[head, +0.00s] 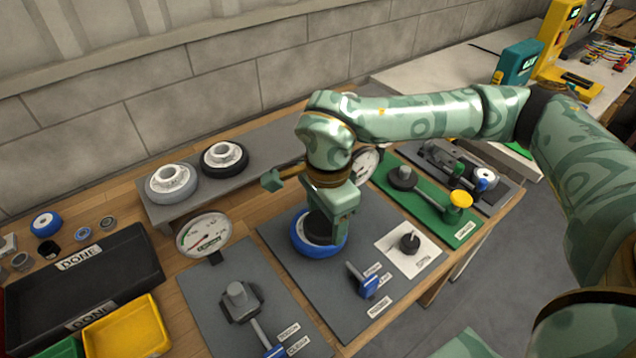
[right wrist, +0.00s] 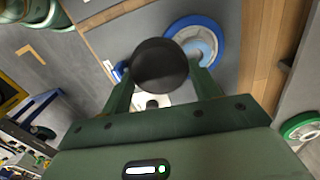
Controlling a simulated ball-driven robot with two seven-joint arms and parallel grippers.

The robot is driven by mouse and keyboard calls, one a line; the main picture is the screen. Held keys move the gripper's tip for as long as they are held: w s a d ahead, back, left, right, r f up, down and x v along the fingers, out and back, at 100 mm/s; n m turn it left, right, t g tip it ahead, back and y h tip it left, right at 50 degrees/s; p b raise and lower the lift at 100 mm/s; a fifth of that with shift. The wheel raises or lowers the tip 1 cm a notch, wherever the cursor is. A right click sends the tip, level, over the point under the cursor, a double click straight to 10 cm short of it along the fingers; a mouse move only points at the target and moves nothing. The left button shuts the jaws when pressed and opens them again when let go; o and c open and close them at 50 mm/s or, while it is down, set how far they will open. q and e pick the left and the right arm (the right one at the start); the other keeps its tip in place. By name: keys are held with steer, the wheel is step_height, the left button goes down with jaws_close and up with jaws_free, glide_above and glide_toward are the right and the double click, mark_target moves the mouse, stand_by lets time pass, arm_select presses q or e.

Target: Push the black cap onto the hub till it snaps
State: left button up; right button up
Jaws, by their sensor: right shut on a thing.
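My right gripper (head: 325,236) comes down over the blue-rimmed wheel (head: 304,247) on the grey mat in the head view. In the right wrist view the gripper (right wrist: 165,80) is shut on the round black cap (right wrist: 160,66), its face toward the camera. The wheel (right wrist: 213,30) lies beyond the cap in that view, with its pale hub (right wrist: 197,46) partly covered by the cap. In the head view the gripper hides much of the hub. I cannot tell whether the cap touches the hub. My left gripper is not in view.
Two more wheels (head: 171,183) stand on a raised grey shelf behind. A dial gauge (head: 204,236) and a clamp fixture (head: 240,302) are left of the mat. A white card (head: 427,257) with a black knob and a blue-handled tool (head: 364,283) lie right.

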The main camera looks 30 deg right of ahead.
mark_target(318, 210)
steer(key=m, duration=0.2)
steer(key=w+m, duration=0.1)
steer(key=m, duration=0.2)
steer(key=m+p, duration=0.1)
steer(key=m, duration=0.1)
steer(key=shift+w+d+r+m, duration=0.15)
steer(key=shift+w+r+m, duration=0.1)
steer(key=shift+r+m, duration=0.05)
steer(key=w+m, duration=0.1)
steer(key=m, duration=0.2)
steer(key=m+p, duration=0.1)
steer(key=m, duration=0.3)
steer(key=w+m, duration=0.1)
steer(key=m, duration=0.2)
steer(key=shift+w+d+f+p, duration=0.15)
steer(key=shift+w+d+p, duration=0.2)
steer(key=shift+d+p, duration=0.05)
steer(key=m, duration=0.4)
steer(key=w+f+m, duration=0.1)
steer(key=m, duration=0.2)
steer(key=shift+w+d+f, duration=0.1)
steer(key=shift+d, duration=0.15)
step_height(318, 210, down, 4)
steer(key=b, duration=0.3)
steer(key=shift+f, duration=0.1)
